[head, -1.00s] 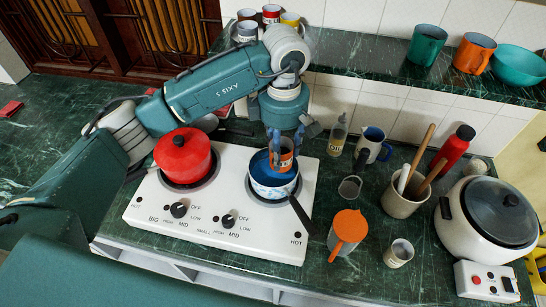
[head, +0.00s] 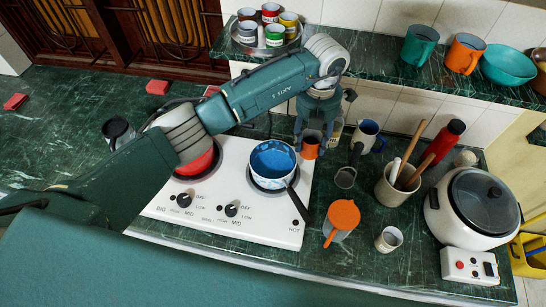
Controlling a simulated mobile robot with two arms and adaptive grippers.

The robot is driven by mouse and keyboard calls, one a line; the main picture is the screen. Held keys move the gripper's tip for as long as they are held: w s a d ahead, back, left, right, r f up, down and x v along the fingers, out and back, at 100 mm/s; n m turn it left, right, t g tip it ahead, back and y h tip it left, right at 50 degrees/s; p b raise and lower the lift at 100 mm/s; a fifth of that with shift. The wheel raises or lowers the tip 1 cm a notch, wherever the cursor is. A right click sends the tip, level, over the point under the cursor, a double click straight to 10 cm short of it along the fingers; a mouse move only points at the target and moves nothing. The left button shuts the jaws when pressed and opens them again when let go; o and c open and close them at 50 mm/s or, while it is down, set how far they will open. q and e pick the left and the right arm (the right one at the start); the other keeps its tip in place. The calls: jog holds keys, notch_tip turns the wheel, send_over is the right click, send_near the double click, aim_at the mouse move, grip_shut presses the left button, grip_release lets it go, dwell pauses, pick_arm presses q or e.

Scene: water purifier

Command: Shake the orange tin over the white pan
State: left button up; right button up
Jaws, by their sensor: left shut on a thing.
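The white pan (head: 287,180) with a blue inside stands on the right burner of the stove, its dark handle pointing to the front right. My left gripper (head: 312,138) is shut on the orange tin (head: 310,151). The tin is just right of and behind the pan, by the stove's back right corner, and no longer over the pan. The gripper hides the tin's upper part. I cannot tell whether its base touches the surface below. My right gripper is not in view.
The white stove (head: 218,205) also bears a red pot (head: 197,165), partly behind my arm. An orange-lidded jug (head: 342,218), a utensil crock (head: 391,186), a blue-and-white jug (head: 366,135) and a rice cooker (head: 472,208) stand to the right. A tray of tins (head: 240,40) is on the back shelf.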

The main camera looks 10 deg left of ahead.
pick_arm(q)
jog(key=shift+a+r+h+p, duration=0.15)
jog(key=shift+a+h+p, duration=0.05)
jog(key=shift+h+p, duration=0.15)
jog(key=shift+s+a+r, duration=0.1)
jog(key=shift+a, duration=0.1)
jog(key=shift+s+a+r+t+h+p, duration=0.1)
jog(key=shift+s+a+t+h+p, duration=0.1)
jog(key=shift+a+h+p, duration=0.25)
jog(key=shift+s+a+r+t+h+p, duration=0.15)
jog(key=shift+a+t+h, duration=0.1)
jog(key=shift+h, duration=0.25)
jog(key=h, duration=0.1)
jog(key=a+h, duration=0.1)
jog(key=a+t+h, duration=0.1)
jog(key=shift+s+a+f+h, duration=0.25)
jog(key=shift+s+h, duration=0.05)
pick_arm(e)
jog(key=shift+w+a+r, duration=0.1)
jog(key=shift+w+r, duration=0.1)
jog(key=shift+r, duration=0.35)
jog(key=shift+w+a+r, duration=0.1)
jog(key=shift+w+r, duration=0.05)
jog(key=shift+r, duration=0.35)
pick_arm(q)
jog(key=shift+s+a, duration=0.1)
jog(key=shift+a, duration=0.2)
jog(key=shift+d, duration=0.15)
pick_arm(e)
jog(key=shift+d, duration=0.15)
